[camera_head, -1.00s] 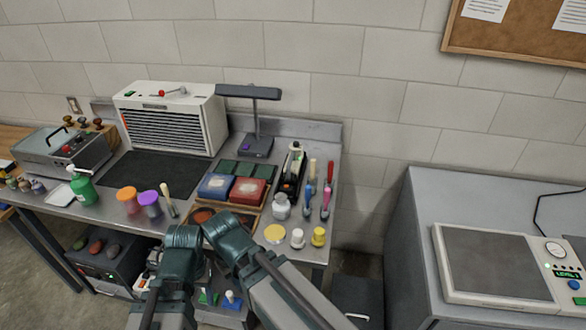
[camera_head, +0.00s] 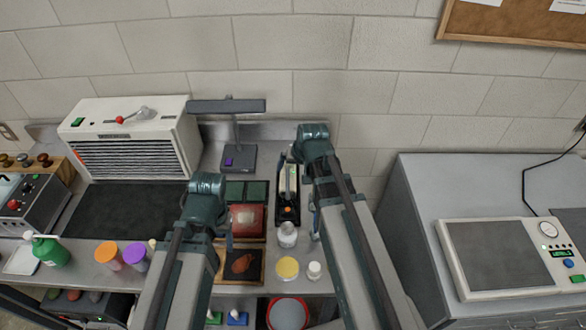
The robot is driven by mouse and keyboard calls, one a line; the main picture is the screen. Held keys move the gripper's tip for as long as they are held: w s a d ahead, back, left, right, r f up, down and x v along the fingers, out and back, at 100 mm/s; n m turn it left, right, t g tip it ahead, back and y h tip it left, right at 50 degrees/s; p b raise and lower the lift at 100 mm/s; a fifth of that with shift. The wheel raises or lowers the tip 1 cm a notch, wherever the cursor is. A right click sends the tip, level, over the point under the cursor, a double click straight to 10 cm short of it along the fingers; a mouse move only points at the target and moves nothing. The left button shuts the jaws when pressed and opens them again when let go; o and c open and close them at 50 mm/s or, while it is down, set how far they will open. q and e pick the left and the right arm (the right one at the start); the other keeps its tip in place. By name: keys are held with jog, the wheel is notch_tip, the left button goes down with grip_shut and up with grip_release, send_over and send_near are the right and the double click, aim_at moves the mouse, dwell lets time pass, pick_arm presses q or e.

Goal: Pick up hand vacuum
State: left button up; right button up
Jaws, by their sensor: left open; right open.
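The hand vacuum (camera_head: 288,192), a slim black and white body with an orange spot, lies lengthwise on the metal bench, right of the green and red boxes. My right gripper (camera_head: 313,140) is at the end of the arm just right of the vacuum, near its far end in the picture. My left gripper (camera_head: 207,190) is further left, in front of the dark mat's right edge. Both are open and empty; their fingertips are mostly hidden by the arm ends. Neither holds the vacuum, and I cannot tell the height of either above the bench.
A white jar (camera_head: 288,235) stands just in front of the vacuum. A desk lamp (camera_head: 238,158) stands behind left, beside a white louvred unit (camera_head: 135,140). A red box (camera_head: 247,221) lies left of the vacuum. A grey cabinet with a scale (camera_head: 500,258) is right, across a gap.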

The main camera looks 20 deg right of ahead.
jog(key=d, duration=0.1)
pick_arm(q)
jog(key=f+b, duration=0.6)
jog(key=b, duration=0.1)
jog(key=shift+w+d+f, duration=0.1)
jog(key=shift+w+f, duration=0.3)
pick_arm(e)
send_over(292, 183)
jog(key=f, duration=0.6)
jog(key=shift+s+d+f, duration=0.1)
jog(key=shift+s+f, duration=0.1)
jog(key=shift+f, duration=0.1)
pick_arm(q)
jog(key=shift+f+b, duration=0.35)
jog(key=shift+b, duration=0.05)
pick_arm(e)
jog(key=shift+w+f, duration=0.25)
jog(key=shift+f, duration=0.1)
pick_arm(q)
notch_tip(292, 183, down, 5)
jog(key=b, duration=0.4)
jog(key=shift+r+b, duration=0.2)
jog(key=shift+b, duration=0.1)
pick_arm(e)
jog(key=x, duration=0.5)
jog(key=shift+w, duration=0.3)
pick_arm(q)
jog(key=shift+r, duration=0.1)
pick_arm(e)
grip_shut()
